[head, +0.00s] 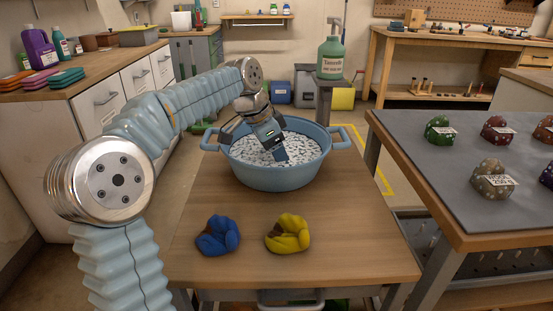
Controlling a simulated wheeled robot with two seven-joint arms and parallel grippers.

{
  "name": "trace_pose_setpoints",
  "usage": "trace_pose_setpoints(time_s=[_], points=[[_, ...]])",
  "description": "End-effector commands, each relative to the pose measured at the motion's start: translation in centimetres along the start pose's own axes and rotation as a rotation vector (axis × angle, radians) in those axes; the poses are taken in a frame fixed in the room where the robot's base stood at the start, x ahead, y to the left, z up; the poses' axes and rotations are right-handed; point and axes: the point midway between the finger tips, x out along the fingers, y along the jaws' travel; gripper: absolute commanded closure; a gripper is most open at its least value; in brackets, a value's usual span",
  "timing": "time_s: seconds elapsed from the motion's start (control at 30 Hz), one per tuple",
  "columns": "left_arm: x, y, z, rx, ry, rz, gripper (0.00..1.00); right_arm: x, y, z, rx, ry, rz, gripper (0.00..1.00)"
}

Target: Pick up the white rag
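I cannot make out a white rag. A blue basin (278,178) with two side handles stands on the wooden table and holds white, speckled, foam-like contents (305,150) that may hide it. A blue rag (217,236) and a yellow rag (287,234) lie crumpled on the table in front of the basin. My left gripper (281,156) points down inside the basin, its tips at the white contents. Whether it is open or shut, or holds anything, cannot be seen. My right gripper is not in view.
The wooden table (345,245) is bare to the right of the rags. A grey-topped bench (425,180) at the right carries several crumpled, labelled rags. A counter with drawers (105,98) is at the left.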

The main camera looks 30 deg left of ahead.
Motion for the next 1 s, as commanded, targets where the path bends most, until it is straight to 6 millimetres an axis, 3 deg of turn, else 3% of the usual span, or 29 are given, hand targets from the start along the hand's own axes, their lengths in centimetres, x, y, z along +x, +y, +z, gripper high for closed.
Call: trace_pose_setpoints(time_s=[0.27, 0.47, 0.7, 1.0], points=[[-0.5, 0.0, -0.2, 0.001, 0.000, 0.000, 0.71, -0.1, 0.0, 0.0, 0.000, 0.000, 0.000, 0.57], [-3.5, 0.1, -1.4, 0.002, 0.004, -0.003, 0.71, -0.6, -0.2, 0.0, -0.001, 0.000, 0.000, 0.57], [-10.1, 4.4, -0.9, 0.002, 0.004, -0.005, 0.71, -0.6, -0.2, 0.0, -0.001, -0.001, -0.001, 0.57], [-13.9, 10.1, 1.8, 0.003, 0.002, -0.002, 0.71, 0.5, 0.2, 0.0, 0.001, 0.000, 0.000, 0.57]])
